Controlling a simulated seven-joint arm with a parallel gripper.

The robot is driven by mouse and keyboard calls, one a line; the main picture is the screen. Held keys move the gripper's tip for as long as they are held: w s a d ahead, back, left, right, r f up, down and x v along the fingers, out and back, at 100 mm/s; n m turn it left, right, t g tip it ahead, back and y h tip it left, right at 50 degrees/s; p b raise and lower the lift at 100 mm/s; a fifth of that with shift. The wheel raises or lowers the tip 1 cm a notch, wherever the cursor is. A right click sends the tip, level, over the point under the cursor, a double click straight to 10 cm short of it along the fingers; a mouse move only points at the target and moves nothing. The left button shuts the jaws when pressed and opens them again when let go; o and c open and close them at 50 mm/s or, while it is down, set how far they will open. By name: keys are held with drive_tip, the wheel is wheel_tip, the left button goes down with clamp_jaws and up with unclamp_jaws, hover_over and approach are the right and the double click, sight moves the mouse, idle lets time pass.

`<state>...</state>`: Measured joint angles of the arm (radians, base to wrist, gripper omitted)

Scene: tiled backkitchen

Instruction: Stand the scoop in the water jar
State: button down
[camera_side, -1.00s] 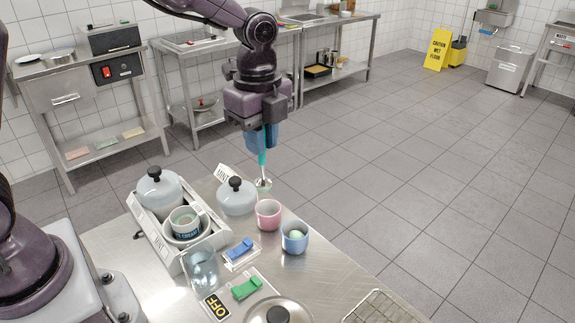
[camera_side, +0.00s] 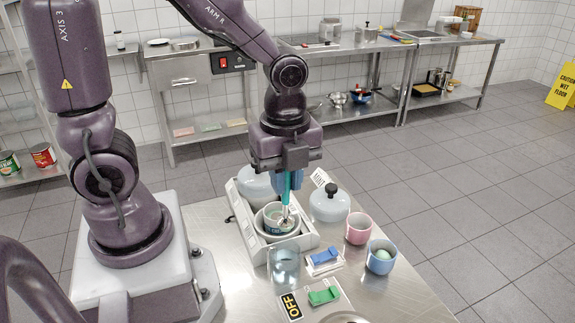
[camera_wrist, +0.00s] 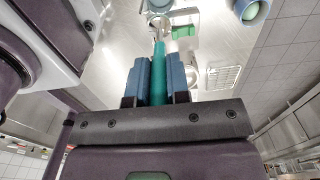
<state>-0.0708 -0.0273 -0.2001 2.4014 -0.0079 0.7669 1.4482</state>
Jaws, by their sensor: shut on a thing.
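My gripper (camera_side: 287,180) points down with its blue fingers shut on the teal handle of the scoop (camera_side: 286,215). The clear water jar (camera_side: 284,268) stands on the steel table just in front of the tray, nearer the camera than the scoop. In the wrist view the teal handle (camera_wrist: 160,82) runs between the fingers (camera_wrist: 159,85), with the metal head beyond it.
A blue clip (camera_side: 325,257) and green clip (camera_side: 324,296) lie near the jar.

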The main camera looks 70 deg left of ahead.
sight(286, 220)
drive_tip(key=shift+f, duration=4.9)
drive_tip(key=c, duration=1)
unclamp_jaws()
wheel_tip(286, 220, up, 13)
drive_tip(key=shift+f, duration=0.1)
